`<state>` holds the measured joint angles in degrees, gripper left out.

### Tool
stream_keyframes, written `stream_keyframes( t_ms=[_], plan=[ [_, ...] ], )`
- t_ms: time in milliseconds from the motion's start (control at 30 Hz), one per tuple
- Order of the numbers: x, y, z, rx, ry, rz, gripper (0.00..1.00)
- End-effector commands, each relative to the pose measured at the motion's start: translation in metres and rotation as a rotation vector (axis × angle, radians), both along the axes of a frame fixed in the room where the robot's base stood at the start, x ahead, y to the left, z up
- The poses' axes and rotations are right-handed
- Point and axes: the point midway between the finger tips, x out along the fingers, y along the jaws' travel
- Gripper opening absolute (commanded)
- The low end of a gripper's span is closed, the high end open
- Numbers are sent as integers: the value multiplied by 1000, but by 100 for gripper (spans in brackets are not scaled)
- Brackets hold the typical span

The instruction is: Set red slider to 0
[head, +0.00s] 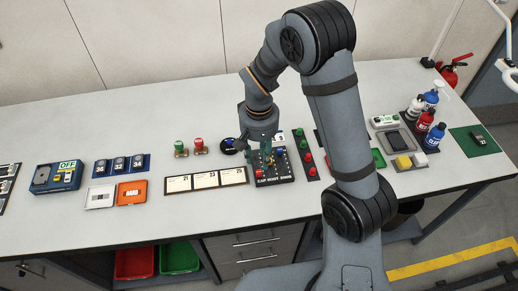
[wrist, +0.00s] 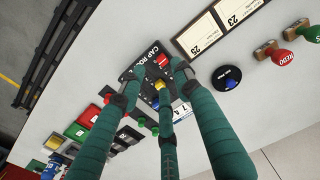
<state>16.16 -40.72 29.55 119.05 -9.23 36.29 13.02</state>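I cannot make out for certain which thing is the red slider, and no scale with a 0 is legible. My gripper (head: 265,153) hangs over a small black panel (head: 286,179) with white lettering and coloured knobs. In the wrist view my gripper's three green fingers (wrist: 160,84) are spread apart over that panel (wrist: 139,56), open with nothing visibly held. A red knob (wrist: 162,60) and a yellow knob (wrist: 160,85) show between the fingers. A dark strip (head: 311,176) with red and green knobs lies just right of the panel. The fingers partly hide the panel.
A white card row (head: 206,180) lies left of the panel. An orange plate (head: 132,191) lies further left. Bottles (head: 424,122) stand at right.

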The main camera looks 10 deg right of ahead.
Motion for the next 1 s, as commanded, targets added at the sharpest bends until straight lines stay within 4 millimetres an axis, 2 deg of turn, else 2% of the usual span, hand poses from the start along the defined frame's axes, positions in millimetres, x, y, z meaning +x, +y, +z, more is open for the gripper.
stream_keyframes(
  t_ms=[133,367,567,667,767,833,867,933,1000],
  plan=[
    [0,1,22,1,-2,0,33],
    [-1,0,33,0,2,1,33],
    [-1,0,32,0,2,1,32],
    [-2,6,30,0,2,14,26],
    [-2,18,20,-1,3,28,20],
    [-3,19,4,-11,26,14,16],
    [0,21,-3,-14,31,5,15],
    [24,28,-18,-8,17,-26,11],
    [63,33,-27,0,-30,-52,6]
  ],
)
